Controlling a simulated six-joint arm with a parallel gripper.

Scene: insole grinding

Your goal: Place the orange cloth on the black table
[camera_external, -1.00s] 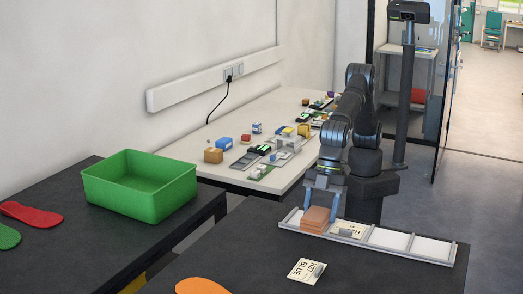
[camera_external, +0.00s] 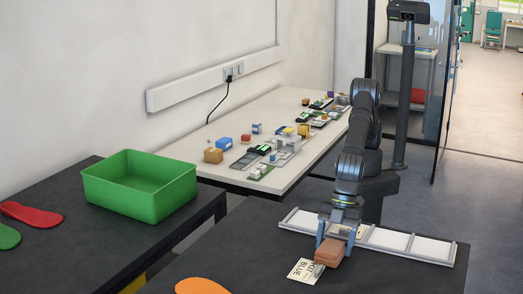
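The orange cloth (camera_external: 331,252) looks like a thick brownish-orange folded block. My gripper (camera_external: 335,238) has its blue fingers on either side of the cloth and is shut on it. The cloth is over the black table (camera_external: 238,256), in front of the white tray and at the right edge of a white card. I cannot tell whether its underside touches the table.
The white compartment tray (camera_external: 408,245) lies behind the cloth. The card (camera_external: 303,268) reads "BLUE", with a small grey object (camera_external: 319,271) on it. An orange insole (camera_external: 202,286) lies at the front left. A green bin (camera_external: 140,190) stands on the left table.

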